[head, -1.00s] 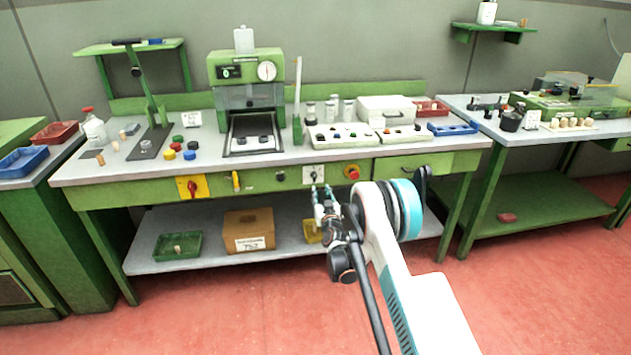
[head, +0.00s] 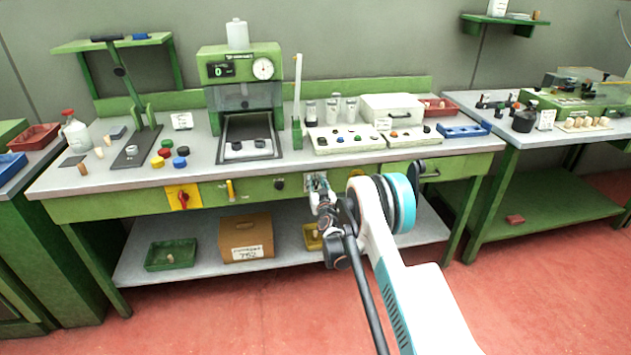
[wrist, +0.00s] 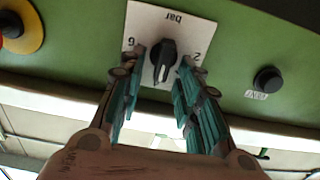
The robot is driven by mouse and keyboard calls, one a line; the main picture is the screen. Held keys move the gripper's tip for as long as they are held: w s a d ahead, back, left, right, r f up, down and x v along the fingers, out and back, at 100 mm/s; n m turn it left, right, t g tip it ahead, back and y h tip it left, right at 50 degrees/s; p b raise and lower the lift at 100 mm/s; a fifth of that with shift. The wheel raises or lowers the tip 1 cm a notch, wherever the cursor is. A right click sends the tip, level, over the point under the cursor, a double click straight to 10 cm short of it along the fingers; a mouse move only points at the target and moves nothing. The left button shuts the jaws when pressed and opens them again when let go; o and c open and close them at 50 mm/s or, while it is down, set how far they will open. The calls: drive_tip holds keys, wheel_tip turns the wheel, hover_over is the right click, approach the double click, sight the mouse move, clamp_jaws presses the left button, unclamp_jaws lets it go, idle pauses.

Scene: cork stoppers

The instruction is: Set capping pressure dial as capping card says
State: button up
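The pressure dial is a black knob (wrist: 163,62) on a white plate (wrist: 147,22) marked "bar", which appears upside down in the wrist view with a 6 at left and a 2 at right. The knob's grip bar stands nearly upright in that view; I cannot tell its exact setting. My gripper (wrist: 162,60) is open, one finger on each side of the knob, with small gaps visible. In the head view my gripper (head: 319,186) largely covers the plate. A small white card (head: 182,121) stands on the bench; its text is too small to read, and I cannot tell whether it is the capping card.
In the wrist view a red-and-yellow button (wrist: 14,28) is at left and a small black knob (wrist: 267,80) at right. The green bench front (head: 255,190) lies close before my gripper. A press (head: 240,90) and control boxes (head: 345,141) stand on the bench.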

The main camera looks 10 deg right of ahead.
drive_tip(key=shift+w, duration=0.1)
drive_tip(key=c, duration=0.7)
drive_tip(key=shift+c, duration=0.2)
drive_tip(key=shift+d+m, duration=0.1)
drive_tip(key=shift+m, duration=0.2)
drive_tip(key=m, duration=0.4)
drive_tip(key=shift+d, duration=0.3)
drive_tip(key=m, duration=0.5)
drive_tip(key=shift+d+f, duration=0.3)
drive_tip(key=o, duration=0.7)
